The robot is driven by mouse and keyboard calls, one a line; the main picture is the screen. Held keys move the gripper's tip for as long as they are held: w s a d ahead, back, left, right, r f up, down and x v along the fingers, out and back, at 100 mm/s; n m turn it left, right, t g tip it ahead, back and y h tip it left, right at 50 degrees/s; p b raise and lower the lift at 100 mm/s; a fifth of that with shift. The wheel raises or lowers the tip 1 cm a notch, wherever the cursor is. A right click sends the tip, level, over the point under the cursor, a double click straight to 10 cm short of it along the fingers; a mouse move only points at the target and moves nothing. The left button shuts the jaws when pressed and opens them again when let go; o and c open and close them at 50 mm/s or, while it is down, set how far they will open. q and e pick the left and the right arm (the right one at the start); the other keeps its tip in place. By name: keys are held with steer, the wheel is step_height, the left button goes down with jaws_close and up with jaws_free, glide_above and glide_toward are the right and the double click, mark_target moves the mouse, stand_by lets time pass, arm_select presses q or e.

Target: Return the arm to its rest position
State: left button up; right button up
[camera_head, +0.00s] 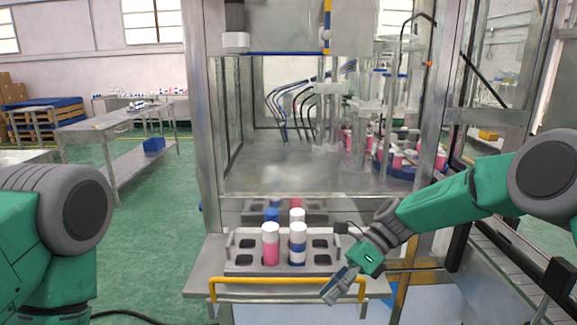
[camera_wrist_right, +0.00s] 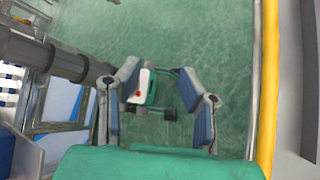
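My right gripper (camera_head: 336,291) hangs at the front right of the can rack, in front of the yellow rail, pointing down and left. In the right wrist view it (camera_wrist_right: 160,84) is open, its two blue-padded fingers apart with nothing held. My right arm comes in from the right, bent. Of my left arm only the green and grey links at the lower left show; its gripper is out of view.
A grey rack (camera_head: 240,264) holds a pink can (camera_head: 271,248), a blue-and-white can (camera_head: 297,250) and others behind. A yellow rail (camera_head: 285,281) edges its shelf. The crimping machine (camera_head: 285,165) stands behind; a conveyor (camera_head: 490,262) lies right. Green floor (camera_head: 145,235) is open at left.

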steer(key=s+d+f+n+t+h+b, duration=0.1)
steer(key=s+d+f+n+h+b, duration=0.15)
steer(key=s+f, duration=0.5)
steer(key=s+d+f+n+t+h+b, duration=0.1)
steer(key=s+d+f+n+h+b, duration=0.2)
steer(key=f, duration=0.8)
steer(key=s+d+f+n+h+b, duration=0.1)
steer(key=s+d+f+n, duration=0.25)
steer(key=s+f, duration=0.4)
steer(key=s+d+f+n+t+h+b, duration=0.1)
steer(key=s+d+f+n+t+b, duration=0.1)
steer(key=s+d+n, duration=0.3)
steer(key=s+d+f+n+t+h+b, duration=0.1)
steer(key=s+d+n, duration=0.4)
steer(key=s, duration=0.6)
step_height(320, 180, down, 2)
steer(key=n+h+b, duration=0.1)
steer(key=n, duration=0.1)
steer(key=shift+d+f+n+t+b, duration=0.15)
steer(key=shift+d+n+t+b, duration=0.15)
steer(key=shift+t+b, duration=0.1)
steer(key=shift+w, duration=0.1)
